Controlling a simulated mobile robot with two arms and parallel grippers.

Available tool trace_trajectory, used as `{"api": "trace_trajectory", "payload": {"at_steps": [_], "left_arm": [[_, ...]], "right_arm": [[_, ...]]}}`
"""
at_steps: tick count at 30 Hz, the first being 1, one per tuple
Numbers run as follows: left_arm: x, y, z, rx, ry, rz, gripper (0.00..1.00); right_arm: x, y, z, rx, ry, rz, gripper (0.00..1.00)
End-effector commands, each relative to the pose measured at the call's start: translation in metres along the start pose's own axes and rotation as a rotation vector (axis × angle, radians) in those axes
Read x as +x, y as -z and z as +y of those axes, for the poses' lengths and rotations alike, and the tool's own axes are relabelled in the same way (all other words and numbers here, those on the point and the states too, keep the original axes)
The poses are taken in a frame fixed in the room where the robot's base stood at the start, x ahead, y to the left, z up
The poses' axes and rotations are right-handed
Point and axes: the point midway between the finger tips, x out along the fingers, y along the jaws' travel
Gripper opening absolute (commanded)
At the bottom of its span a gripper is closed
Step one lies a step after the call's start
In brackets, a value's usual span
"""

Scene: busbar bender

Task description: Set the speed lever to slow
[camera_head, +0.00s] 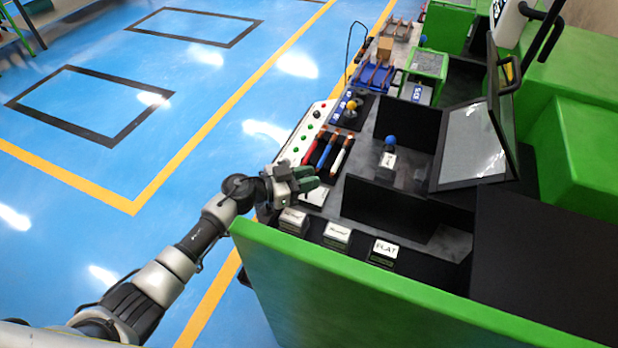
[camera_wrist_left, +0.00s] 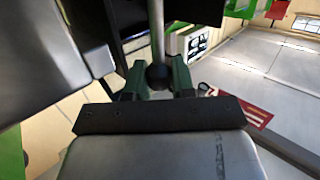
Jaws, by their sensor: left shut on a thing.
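My left gripper (camera_head: 306,180) is over the near end of the control panel. It also shows in the left wrist view (camera_wrist_left: 158,78), with its green fingers on either side of a dark ball knob (camera_wrist_left: 157,76) on a thin metal lever rod (camera_wrist_left: 157,30). The fingers are shut on this knob. In the head view the gripper hides the knob. I cannot read a speed or slow marking near it. My right gripper is not in view.
A white panel (camera_head: 310,128) with green buttons runs beyond the gripper. Red, blue and white handles (camera_head: 325,150) lie beside it. A blue-knobbed lever (camera_head: 390,143) and a yellow-knobbed one (camera_head: 351,105) stand farther off. A green machine wall (camera_head: 340,285) is close in front.

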Motion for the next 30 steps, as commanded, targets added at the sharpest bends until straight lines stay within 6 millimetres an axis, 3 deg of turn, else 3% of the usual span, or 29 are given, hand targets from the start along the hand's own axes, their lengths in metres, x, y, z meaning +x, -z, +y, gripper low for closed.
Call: {"api": "trace_trajectory", "payload": {"at_steps": [1,2,6,17,30], "left_arm": [[0.000,-0.002,0.002,-0.003,-0.003,-0.004,0.00],[0.000,-0.002,0.002,-0.003,-0.003,-0.004,0.27],[0.000,-0.002,0.001,-0.002,-0.002,-0.004,0.48],[-0.007,-0.002,0.000,0.000,0.000,-0.004,0.48],[-0.087,-0.003,0.001,0.000,-0.002,-0.007,0.48]], "right_arm": [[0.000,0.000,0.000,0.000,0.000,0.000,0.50],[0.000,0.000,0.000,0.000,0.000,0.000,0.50],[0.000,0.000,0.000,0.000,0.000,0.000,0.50],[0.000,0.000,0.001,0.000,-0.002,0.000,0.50],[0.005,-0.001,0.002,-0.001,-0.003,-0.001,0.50]]}}
